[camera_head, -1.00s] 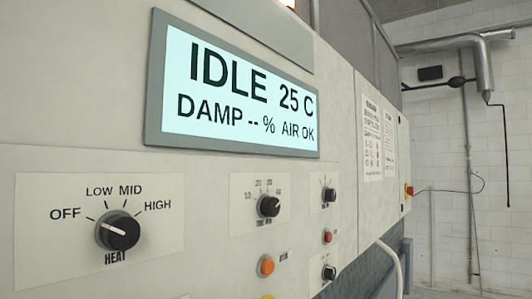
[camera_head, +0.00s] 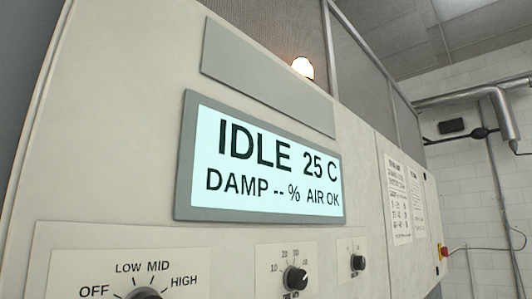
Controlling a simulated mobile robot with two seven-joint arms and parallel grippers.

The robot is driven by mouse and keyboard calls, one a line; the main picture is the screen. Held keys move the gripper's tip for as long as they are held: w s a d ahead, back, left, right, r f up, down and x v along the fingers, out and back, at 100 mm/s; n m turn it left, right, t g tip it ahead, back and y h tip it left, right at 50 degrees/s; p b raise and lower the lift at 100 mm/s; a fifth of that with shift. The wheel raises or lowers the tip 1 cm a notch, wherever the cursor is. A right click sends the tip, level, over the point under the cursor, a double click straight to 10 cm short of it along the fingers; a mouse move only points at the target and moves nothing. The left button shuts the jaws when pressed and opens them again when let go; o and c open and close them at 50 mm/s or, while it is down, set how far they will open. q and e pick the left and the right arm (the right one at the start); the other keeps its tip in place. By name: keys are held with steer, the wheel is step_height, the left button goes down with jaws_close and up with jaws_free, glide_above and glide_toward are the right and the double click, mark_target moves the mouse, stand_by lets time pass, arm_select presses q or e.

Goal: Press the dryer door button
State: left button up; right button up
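The dryer's control panel (camera_head: 110,130) fills most of the head view, seen at a slant. Its lit display (camera_head: 265,165) reads IDLE, 25 C, DAMP -- % and AIR OK. Below it are a heat knob (camera_head: 145,293) cut off by the bottom edge, a knob with a number scale (camera_head: 295,278), and a smaller knob (camera_head: 358,262). No button that I can tell is the door button shows; the panel below the knobs is out of view. Neither of my grippers is in view.
A lit orange-white lamp (camera_head: 303,67) sits on top of the panel. A metal pipe (camera_head: 500,112) runs along the white brick wall (camera_head: 475,190).

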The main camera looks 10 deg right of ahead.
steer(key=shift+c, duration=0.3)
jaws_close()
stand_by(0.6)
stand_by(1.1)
